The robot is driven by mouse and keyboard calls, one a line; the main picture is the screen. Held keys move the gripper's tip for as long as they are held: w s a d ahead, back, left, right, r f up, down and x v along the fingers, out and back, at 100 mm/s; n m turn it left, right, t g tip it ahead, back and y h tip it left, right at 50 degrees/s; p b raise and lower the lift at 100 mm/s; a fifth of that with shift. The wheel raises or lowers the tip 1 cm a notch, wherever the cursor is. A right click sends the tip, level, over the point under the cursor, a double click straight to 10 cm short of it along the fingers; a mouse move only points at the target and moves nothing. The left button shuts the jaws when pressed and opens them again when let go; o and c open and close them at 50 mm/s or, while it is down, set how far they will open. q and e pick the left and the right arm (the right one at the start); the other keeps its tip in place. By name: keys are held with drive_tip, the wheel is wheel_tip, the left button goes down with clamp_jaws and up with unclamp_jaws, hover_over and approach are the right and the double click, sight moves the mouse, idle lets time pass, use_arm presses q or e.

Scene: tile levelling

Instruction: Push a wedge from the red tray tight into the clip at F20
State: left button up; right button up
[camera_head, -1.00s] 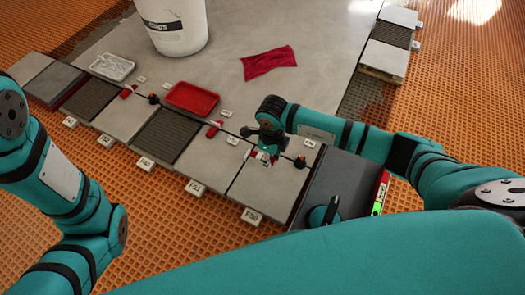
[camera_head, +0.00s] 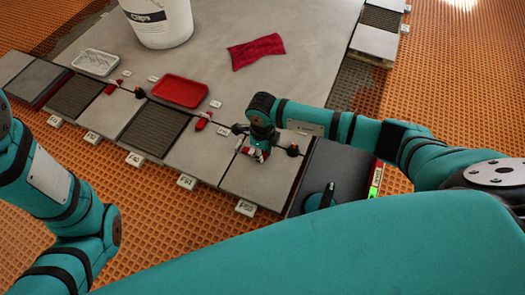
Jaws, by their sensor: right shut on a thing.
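My right gripper (camera_head: 258,155) points down over the joint line of the light grey tiles, near the front right. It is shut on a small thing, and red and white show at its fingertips. I cannot tell the held wedge from the clip there, nor whether they touch. The red tray (camera_head: 180,93) lies on the floor to the left and looks empty. Another red wedge (camera_head: 202,121) sits at a joint left of the gripper. A further red wedge (camera_head: 110,88) lies farther left. The label I read as F20 cannot be made out for certain. My left gripper is out of the picture.
A white bucket (camera_head: 160,22) stands at the back. A white tray (camera_head: 96,62) and a red cloth (camera_head: 256,52) lie on the slab. A dark knob (camera_head: 293,150) stands right of the gripper. A dark tile with a suction cup (camera_head: 318,197) and a level (camera_head: 376,178) lie at right.

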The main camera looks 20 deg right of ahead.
sight(248, 150)
drive_tip(key=shift+w+a+f, duration=0.1)
drive_tip(key=shift+w+a, duration=0.05)
drive_tip(key=shift+a, duration=0.05)
drive_tip(key=shift+w+a, duration=0.15)
drive_tip(key=shift+w+a+b, duration=0.45)
drive_tip(key=shift+w+a+b, duration=0.6)
drive_tip(key=shift+w+a, duration=0.4)
idle(2.0)
drive_tip(key=o, duration=0.9)
drive_tip(key=shift+r, duration=6.05)
